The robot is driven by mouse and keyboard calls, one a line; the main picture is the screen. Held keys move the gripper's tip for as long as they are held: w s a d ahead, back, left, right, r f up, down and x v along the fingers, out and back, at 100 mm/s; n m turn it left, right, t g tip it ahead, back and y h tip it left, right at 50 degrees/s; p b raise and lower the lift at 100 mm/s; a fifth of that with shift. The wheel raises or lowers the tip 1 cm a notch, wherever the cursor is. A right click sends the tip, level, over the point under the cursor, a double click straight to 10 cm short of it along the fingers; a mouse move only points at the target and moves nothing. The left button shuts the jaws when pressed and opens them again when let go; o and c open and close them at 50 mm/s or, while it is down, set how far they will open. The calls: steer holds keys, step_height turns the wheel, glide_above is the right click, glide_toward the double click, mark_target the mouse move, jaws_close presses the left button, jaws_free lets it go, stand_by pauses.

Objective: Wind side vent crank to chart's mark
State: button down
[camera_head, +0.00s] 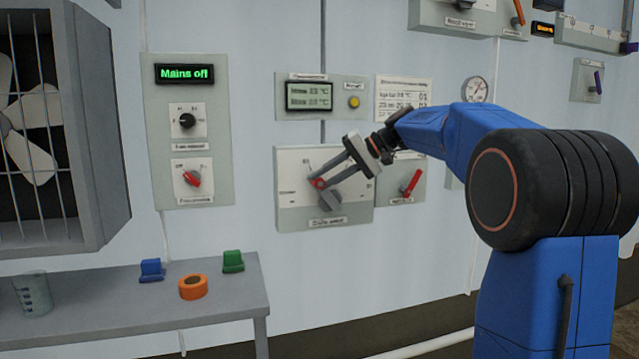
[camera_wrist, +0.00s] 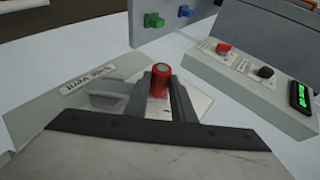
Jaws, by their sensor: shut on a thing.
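The side vent crank (camera_head: 330,200) sits on a pale wall panel (camera_head: 292,160) with a printed scale and a label below. Its red knob (camera_head: 318,183) lies up and left of the dark hub. My gripper (camera_head: 322,178) reaches in from the right and is shut on the red knob. The wrist view shows the red knob (camera_wrist: 161,82) between the two fingers, with the "Side vent" label (camera_wrist: 83,80) to the left. A white chart (camera_head: 403,98) with printed lines hangs up and right of the crank, too small to read fully. My fingers hide part of the crank's scale.
A red-handled switch (camera_head: 411,183) is right of the crank. A display panel (camera_head: 320,96) is above it. A "Mains off" panel (camera_head: 190,130) with knobs is left. A grey bench (camera_head: 220,285) below holds blue, green and orange items and a beaker (camera_head: 33,293).

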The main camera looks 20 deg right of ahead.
steer(key=shift+d+r, duration=0.15)
steer(key=shift+d, duration=0.45)
steer(key=c, duration=1.5)
jaws_free()
steer(key=shift+d, duration=0.15)
steer(key=v, duration=1.7)
steer(key=shift+d, duration=0.1)
